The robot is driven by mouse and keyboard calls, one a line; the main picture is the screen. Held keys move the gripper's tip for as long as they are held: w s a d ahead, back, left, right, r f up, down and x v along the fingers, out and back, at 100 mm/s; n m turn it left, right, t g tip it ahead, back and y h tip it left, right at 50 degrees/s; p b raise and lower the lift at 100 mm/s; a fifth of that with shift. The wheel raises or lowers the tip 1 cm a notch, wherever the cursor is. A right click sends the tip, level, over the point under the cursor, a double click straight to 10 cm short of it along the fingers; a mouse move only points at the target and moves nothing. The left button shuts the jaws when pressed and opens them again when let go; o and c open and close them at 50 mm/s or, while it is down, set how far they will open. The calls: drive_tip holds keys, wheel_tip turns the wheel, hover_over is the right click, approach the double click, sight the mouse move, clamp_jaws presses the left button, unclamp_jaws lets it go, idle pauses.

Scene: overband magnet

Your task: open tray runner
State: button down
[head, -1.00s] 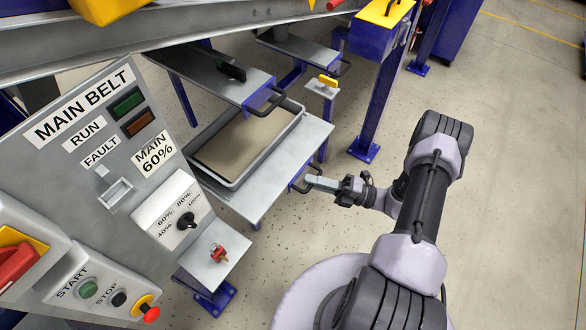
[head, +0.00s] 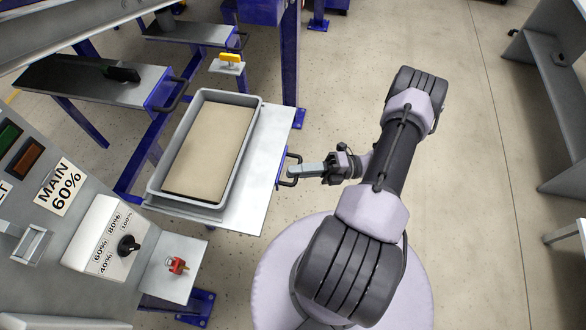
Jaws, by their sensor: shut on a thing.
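The tray runner (head: 258,190) is a flat grey metal slide with a blue front edge, pulled out from under the frame toward my base. A grey tray (head: 256,102) with a flat tan layer inside sits on it. The runner's dark handle (head: 284,184) is on its blue front edge. My gripper (head: 297,171) is shut on this handle, its fingers around the bar. The handle part between the fingers is hidden.
A second runner (head: 70,80) with a dark handle lies to the left. A red knob stands on a small plate (head: 160,272). The control panel (head: 40,260) fills the lower left. Floor (head: 450,200) is clear to the right. A grey bench (head: 555,90) is at the far right.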

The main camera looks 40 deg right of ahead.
drive_tip(key=c, duration=1.5)
unclamp_jaws()
drive_tip(key=shift+d, duration=0.1)
drive_tip(key=b+v, duration=0.6)
drive_tip(key=v, duration=1.1)
drive_tip(key=shift+s, duration=0.1)
